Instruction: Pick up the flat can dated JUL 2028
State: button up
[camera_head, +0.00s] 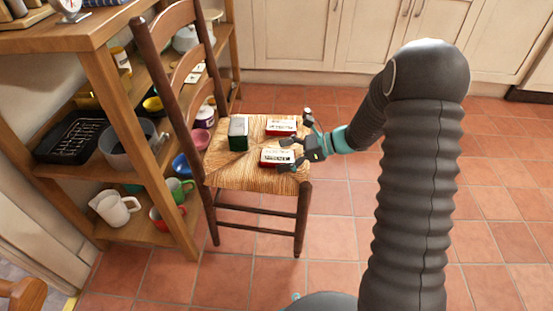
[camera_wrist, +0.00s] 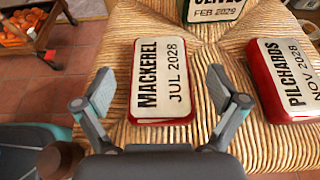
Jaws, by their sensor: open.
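The flat can dated JUL 2028 (camera_wrist: 160,75) is red with a cream top reading MACKEREL. It lies flat on the woven chair seat, centred in the wrist view. In the head view it appears to be the nearer flat can (camera_head: 277,157). My gripper (camera_wrist: 168,97) is open and empty, its fingertips apart on either side of the can's near part in the picture. I cannot tell how high they are above the seat. In the head view my gripper (camera_head: 291,153) reaches in from the right, over the seat's right side.
A similar red can, PILCHARDS NOV 2028 (camera_wrist: 284,80), lies to the right. A green olives tin FEB 2029 (camera_wrist: 213,10) stands beyond, also seen in the head view (camera_head: 238,134). The chair back (camera_head: 172,105) and wooden shelf (camera_head: 125,120) stand left. Floor is clear at right.

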jog(key=shift+x, duration=0.85)
jog(key=shift+r, duration=0.1)
jog(key=c, duration=1.3)
jog(key=shift+c, duration=0.2)
